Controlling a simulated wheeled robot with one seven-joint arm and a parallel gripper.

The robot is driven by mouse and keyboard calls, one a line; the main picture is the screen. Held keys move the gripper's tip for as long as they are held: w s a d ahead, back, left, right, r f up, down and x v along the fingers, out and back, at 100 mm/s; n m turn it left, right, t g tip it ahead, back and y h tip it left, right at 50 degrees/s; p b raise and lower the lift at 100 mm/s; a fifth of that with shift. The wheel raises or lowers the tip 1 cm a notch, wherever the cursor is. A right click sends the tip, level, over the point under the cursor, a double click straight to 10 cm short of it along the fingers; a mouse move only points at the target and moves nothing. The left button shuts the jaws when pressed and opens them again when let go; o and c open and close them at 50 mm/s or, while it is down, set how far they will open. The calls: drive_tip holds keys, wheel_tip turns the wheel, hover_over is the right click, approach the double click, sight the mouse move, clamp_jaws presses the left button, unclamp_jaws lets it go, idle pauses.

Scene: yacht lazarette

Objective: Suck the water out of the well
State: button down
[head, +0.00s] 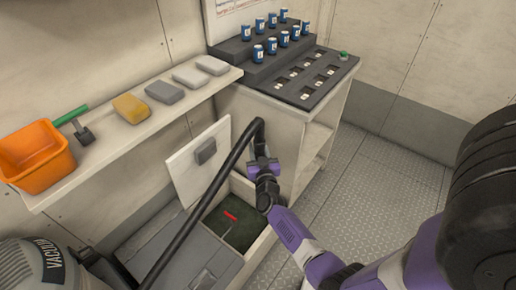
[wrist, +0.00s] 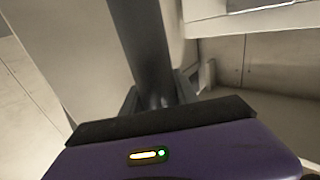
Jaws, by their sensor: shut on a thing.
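The well (head: 245,238) is an open square box in the low bench, with pale walls and a dark greenish inside. A small red bar shows in it; whether the dark surface is water I cannot tell. My gripper (head: 260,165) is shut on the black vacuum hose (head: 220,178), above the well's far right rim. In the wrist view the dark tube (wrist: 145,50) runs between my fingers. The hose arches from the grey vacuum (head: 32,265) at the lower left. Its suction end is hidden by my gripper.
The raised white lid (head: 185,165) with a grey handle stands behind the well. A grey closed cover (head: 185,250) lies left of it. A shelf (head: 165,132) holds an orange bin (head: 35,152), a green-handled tool and several blocks. A cabinet with cans (head: 258,53) stands behind; floor at right is clear.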

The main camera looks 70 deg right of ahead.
wheel_tip(320, 180, down, 25)
drive_tip(key=b, duration=2.4)
drive_tip(key=shift+f, duration=0.4)
drive_tip(key=shift+r, duration=0.1)
idle(1.6)
